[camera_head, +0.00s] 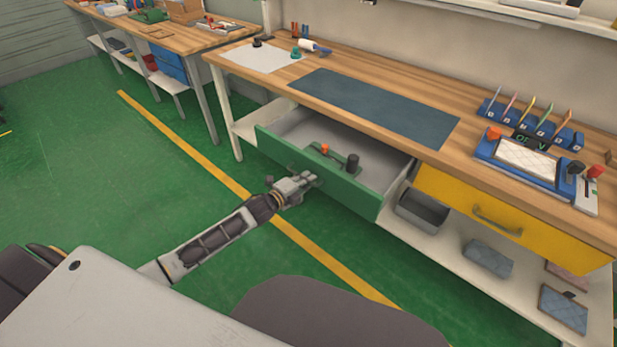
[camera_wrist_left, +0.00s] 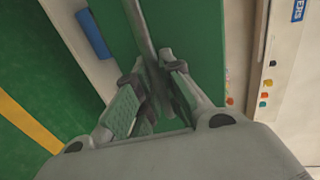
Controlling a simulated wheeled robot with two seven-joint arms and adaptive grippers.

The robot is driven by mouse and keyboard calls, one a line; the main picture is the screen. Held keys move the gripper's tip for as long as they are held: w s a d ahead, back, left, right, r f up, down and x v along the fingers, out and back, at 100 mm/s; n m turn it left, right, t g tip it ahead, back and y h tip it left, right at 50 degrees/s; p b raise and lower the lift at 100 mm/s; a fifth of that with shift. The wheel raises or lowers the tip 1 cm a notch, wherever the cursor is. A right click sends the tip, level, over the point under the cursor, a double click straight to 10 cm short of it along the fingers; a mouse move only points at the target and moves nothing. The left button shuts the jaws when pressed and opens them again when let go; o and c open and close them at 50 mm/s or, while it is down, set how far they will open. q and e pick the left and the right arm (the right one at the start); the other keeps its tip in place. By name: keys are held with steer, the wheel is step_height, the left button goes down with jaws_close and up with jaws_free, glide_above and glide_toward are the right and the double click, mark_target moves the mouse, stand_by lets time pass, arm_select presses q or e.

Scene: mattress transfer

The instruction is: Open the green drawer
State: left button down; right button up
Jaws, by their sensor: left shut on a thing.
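The green drawer (camera_head: 352,194) stands pulled out from under the wooden workbench, its grey inside showing. An orange item (camera_head: 324,148) and a dark cylinder (camera_head: 352,161) are in it. My left gripper (camera_head: 313,181) is at the drawer's front, toward its left half. In the left wrist view, the gripper (camera_wrist_left: 157,66) is shut on the drawer's handle (camera_wrist_left: 139,22), with a finger on each side of the bar and the green front (camera_wrist_left: 202,35) behind it. The fingers hide part of the handle. My right gripper is not in view.
A yellow drawer (camera_head: 442,193) is shut to the right. A grey bin (camera_head: 422,208) and a patterned pad (camera_head: 487,259) are on the shelf below. A blue-grey mat (camera_head: 375,106) lies on the benchtop. Green floor (camera_head: 150,190) is clear in front.

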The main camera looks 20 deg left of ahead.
arm_select(q)
steer(key=shift+s+f, duration=0.1)
steer(key=shift+s, duration=0.1)
steer(key=c, duration=1.8)
jaws_free()
steer(key=shift+s+a, duration=0.1)
steer(key=shift+v, duration=5.85)
steer(key=shift+s, duration=0.1)
